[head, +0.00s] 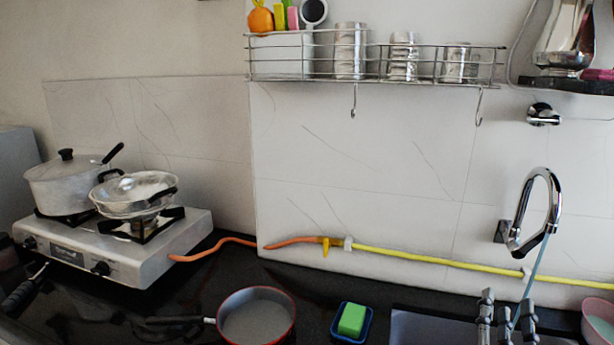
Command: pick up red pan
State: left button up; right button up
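The red pan (256,322) sits on the dark counter at the bottom centre. It has a red rim and a grey inside, and its lower edge is cut off by the frame. Its dark handle (168,320) points left. My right gripper (507,310) is at the lower right, over the sink area and well to the right of the pan. Its two metallic fingers point up and stand apart, with nothing visible between them. I do not see my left gripper.
A stove (135,255) with a lidded pot (68,187) and a lidded pan (135,195) stands left. A green sponge (352,320) in a blue tray lies right of the red pan. A faucet (545,210) rises above the sink. A pink bowl (598,322) is far right.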

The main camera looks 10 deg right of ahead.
aim_at(256, 316)
jog(key=k+j, duration=0.1)
jog(key=j, duration=0.4)
jog(key=k+j, duration=0.1)
jog(key=j, duration=0.4)
jog(key=k+j, duration=0.1)
jog(key=j, duration=0.4)
